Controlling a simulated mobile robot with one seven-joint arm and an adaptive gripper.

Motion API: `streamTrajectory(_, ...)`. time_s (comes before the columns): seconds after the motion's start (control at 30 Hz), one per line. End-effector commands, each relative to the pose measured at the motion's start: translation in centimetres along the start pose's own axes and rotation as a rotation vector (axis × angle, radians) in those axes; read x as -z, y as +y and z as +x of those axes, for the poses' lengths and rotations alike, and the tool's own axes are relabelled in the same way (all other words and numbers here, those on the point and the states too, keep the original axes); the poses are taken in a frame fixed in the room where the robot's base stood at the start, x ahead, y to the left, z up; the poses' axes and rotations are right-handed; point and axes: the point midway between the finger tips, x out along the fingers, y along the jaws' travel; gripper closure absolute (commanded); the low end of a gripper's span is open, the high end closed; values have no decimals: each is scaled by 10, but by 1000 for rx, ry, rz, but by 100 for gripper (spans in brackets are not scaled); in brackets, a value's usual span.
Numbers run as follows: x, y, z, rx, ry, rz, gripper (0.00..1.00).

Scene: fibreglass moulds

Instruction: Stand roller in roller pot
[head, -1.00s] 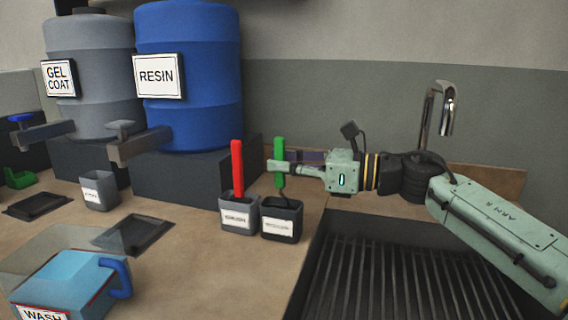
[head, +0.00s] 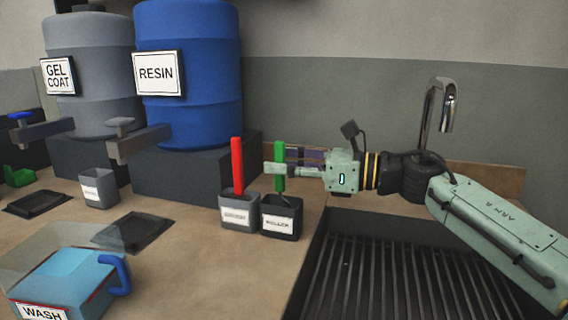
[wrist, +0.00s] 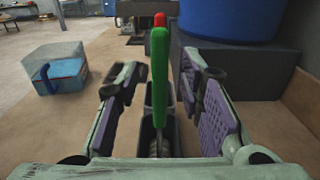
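The roller has a green handle (head: 279,150) and stands upright in the dark roller pot (head: 282,220), which has a white label. In the wrist view the green handle (wrist: 160,85) rises between my fingers, and its lower end goes down into the pot (wrist: 147,140). My gripper (head: 280,162) is level with the handle, above the pot. In the wrist view my gripper (wrist: 161,68) is open, with a gap on each side of the handle.
A grey pot (head: 239,214) with a red-handled tool (head: 237,165) stands just left of the roller pot. The resin drum (head: 190,110) is behind. A grated sink (head: 390,280) and tap (head: 440,105) are to the right. A blue wash container (head: 65,280) is front left.

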Motion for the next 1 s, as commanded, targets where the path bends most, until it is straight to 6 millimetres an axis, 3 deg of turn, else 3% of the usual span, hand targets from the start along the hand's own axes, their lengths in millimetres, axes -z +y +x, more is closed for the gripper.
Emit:
streamTrajectory(0.23, -11, 0, 0, 1, 0, -3, 66)
streamTrajectory(0.7, -91, 0, -2, 0, -1, -1, 66)
streamTrajectory(1.0, -100, 0, -2, 1, 0, 0, 66)
